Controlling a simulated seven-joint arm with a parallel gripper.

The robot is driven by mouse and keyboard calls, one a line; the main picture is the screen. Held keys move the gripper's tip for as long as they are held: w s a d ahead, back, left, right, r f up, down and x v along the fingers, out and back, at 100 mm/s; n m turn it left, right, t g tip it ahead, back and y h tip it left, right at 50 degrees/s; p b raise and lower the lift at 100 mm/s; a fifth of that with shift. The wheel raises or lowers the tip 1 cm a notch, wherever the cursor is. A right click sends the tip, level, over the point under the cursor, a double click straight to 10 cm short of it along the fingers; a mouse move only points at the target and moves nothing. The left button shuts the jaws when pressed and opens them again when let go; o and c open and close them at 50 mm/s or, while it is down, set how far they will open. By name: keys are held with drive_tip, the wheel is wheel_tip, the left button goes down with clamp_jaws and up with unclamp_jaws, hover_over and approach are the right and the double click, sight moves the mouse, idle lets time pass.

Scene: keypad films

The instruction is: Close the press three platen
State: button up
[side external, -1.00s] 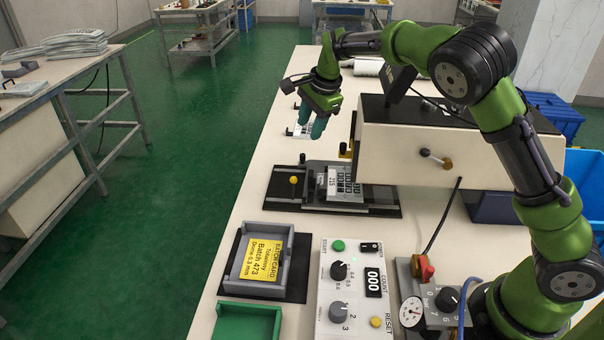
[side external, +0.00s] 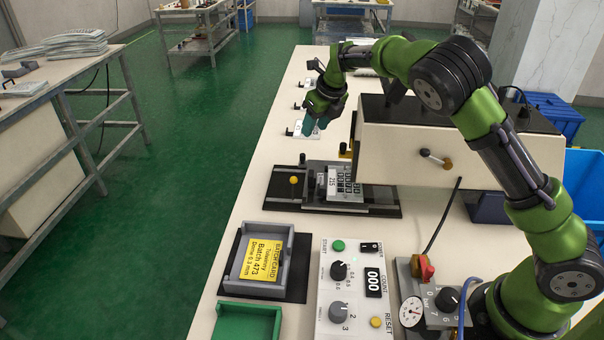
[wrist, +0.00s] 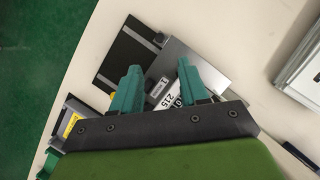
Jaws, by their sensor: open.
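The press has a cream housing (side external: 395,150) with a dark top, and stands right of centre in the side view. A short lever (side external: 436,158) with a knob is on its front face. My gripper (side external: 309,126) is open and empty, above the bench beyond the fixture. In the wrist view its teal fingers (wrist: 158,72) are apart, with the film (wrist: 165,96) showing between them.
A yellow batch card (side external: 263,259) lies in a grey tray (side external: 232,280). A control box (side external: 322,300) with knobs and a counter stands beside it. A red emergency button (side external: 425,268) is further right. A green tray (side external: 247,322) sits at the front edge.

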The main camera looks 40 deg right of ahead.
sight(303, 155)
drive_tip(key=x, duration=1.2)
drive_tip(key=shift+w+f, duration=0.1)
drive_tip(key=shift+f, duration=0.05)
clamp_jaws()
